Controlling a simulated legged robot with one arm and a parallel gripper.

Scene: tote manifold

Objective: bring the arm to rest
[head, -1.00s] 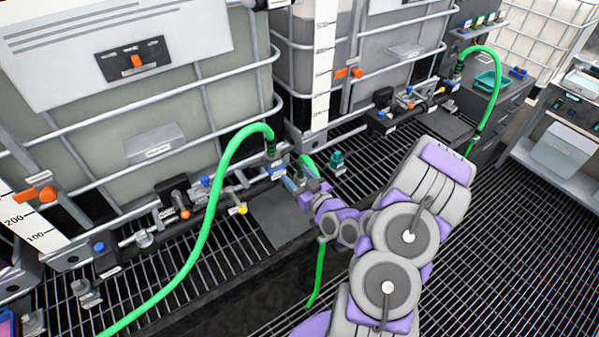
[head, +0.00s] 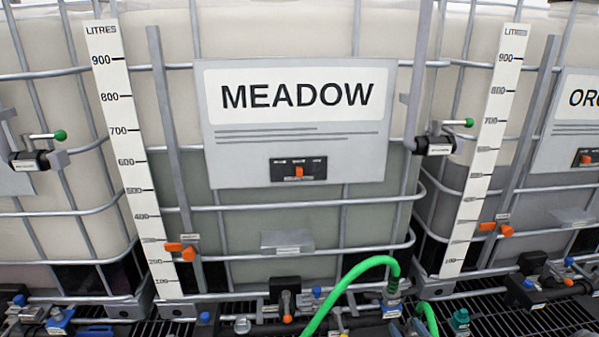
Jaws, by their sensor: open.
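Only the tip of my gripper (head: 409,328) shows, cut off at the bottom edge of the head view, right of the green hose's coupling. It is open. I cannot see anything held between its fingers. The rest of my arm is out of view below the frame. The green hose (head: 345,283) arches up from the lower edge and comes down to a dark coupling (head: 392,287) beside my gripper. A short green hose piece (head: 428,316) stands just right of the gripper tip.
The large tote with the MEADOW panel (head: 296,120) stands behind, in a metal cage with a litre scale (head: 128,160). Totes stand on both sides. Dark grating shows below.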

